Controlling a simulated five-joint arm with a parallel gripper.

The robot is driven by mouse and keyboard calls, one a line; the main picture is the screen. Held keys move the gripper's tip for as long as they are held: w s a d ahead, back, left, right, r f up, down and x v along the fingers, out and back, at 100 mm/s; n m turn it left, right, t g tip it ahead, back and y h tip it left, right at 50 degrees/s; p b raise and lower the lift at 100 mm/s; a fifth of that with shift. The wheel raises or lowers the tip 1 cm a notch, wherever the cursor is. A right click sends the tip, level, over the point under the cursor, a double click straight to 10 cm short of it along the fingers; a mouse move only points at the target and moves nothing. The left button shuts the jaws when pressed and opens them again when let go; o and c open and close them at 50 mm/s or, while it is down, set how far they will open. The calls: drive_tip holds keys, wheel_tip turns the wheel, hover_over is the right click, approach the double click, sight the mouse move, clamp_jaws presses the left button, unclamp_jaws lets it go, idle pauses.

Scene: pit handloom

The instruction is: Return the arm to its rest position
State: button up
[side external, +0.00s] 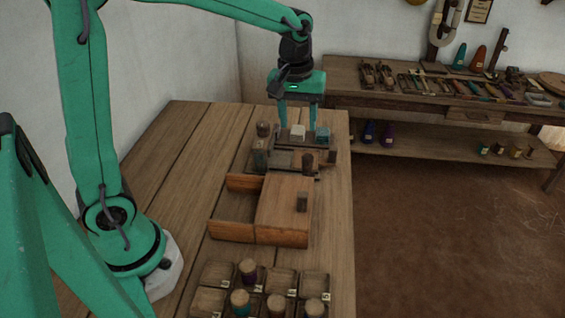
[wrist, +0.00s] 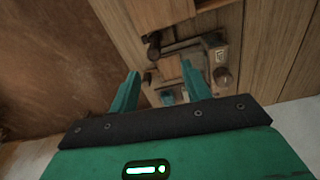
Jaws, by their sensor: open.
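My gripper (side external: 298,124) is at the far end of the wooden workbench, pointing down with its two green fingers apart. It is above or just behind a dark wooden fixture (side external: 283,160) with upright pegs; the exact gap is hard to tell. A white block (side external: 298,132) and a blue-grey block (side external: 322,135) sit on the fixture near the fingertips. In the wrist view my gripper (wrist: 160,72) shows nothing clearly held between its fingers. The fixture (wrist: 172,68) shows beyond them there.
A wooden box (side external: 285,205) with an open compartment stands mid-bench. Compartment trays (side external: 213,275) with several spools lie at the near end. A back bench (side external: 400,97) holds tools and shuttles. Bare bench (side external: 180,150) lies left of the fixture, beside the wall.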

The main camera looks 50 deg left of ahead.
drive_tip(key=s+r+m+t, duration=0.2)
drive_tip(key=s+m, duration=0.2)
drive_tip(key=s, duration=0.5)
drive_tip(key=s+a+r+m+t, duration=0.1)
drive_tip(key=s+r+m+t, duration=0.1)
drive_tip(key=s, duration=0.7)
drive_tip(key=shift+s+a+r+m+t, duration=0.2)
drive_tip(key=shift+m+t, duration=0.1)
drive_tip(key=shift+m, duration=0.6)
